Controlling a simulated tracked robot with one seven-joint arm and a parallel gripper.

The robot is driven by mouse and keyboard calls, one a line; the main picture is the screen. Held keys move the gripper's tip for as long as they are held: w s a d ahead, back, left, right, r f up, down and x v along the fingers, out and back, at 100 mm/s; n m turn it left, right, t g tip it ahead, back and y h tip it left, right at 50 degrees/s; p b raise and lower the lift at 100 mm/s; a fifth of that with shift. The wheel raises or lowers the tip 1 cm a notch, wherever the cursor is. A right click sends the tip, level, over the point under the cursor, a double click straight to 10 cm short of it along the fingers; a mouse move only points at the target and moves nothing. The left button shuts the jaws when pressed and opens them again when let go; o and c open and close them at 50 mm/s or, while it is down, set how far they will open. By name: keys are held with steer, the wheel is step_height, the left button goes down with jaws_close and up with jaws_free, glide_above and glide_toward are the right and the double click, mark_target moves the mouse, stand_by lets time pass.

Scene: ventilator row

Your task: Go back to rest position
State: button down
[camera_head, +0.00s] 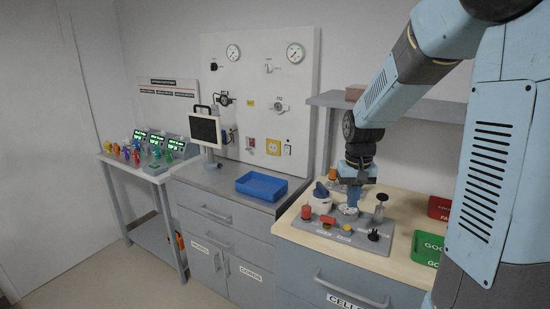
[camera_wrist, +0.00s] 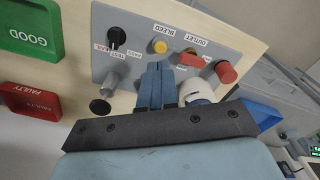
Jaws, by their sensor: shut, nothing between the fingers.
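My gripper (camera_head: 351,206) is at the end of my arm, pointing down over the grey test panel (camera_head: 325,233) on the wooden bench top. Its blue fingers (camera_wrist: 157,88) are together in the wrist view, with nothing visible between them. The fingertips are close above the panel; I cannot tell whether they touch it. The panel carries a red knob (camera_wrist: 227,72), a yellow button (camera_wrist: 160,46), a black knob (camera_wrist: 116,38) and a red-and-yellow lever (camera_wrist: 189,61). A white-and-blue device (camera_head: 320,198) stands just left of my gripper. My fingers partly hide the panel.
A green GOOD tray (camera_head: 428,248) and a red FAULTY tray (camera_head: 440,208) lie right of the panel. A grey shelf (camera_head: 420,108) is behind my arm. A blue tray (camera_head: 262,186) and a monitor (camera_head: 205,128) stand on the left counter. The floor at left is clear.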

steer(key=s+r+t, duration=0.2)
steer(key=s+r, duration=0.5)
steer(key=s, duration=0.3)
steer(key=s+a+r+t, duration=0.1)
steer(key=s+r+t, duration=0.2)
steer(key=s+r, duration=0.4)
steer(key=shift+s+a+n, duration=0.3)
steer(key=shift+s, duration=2)
steer(key=c, duration=1.8)
jaws_free()
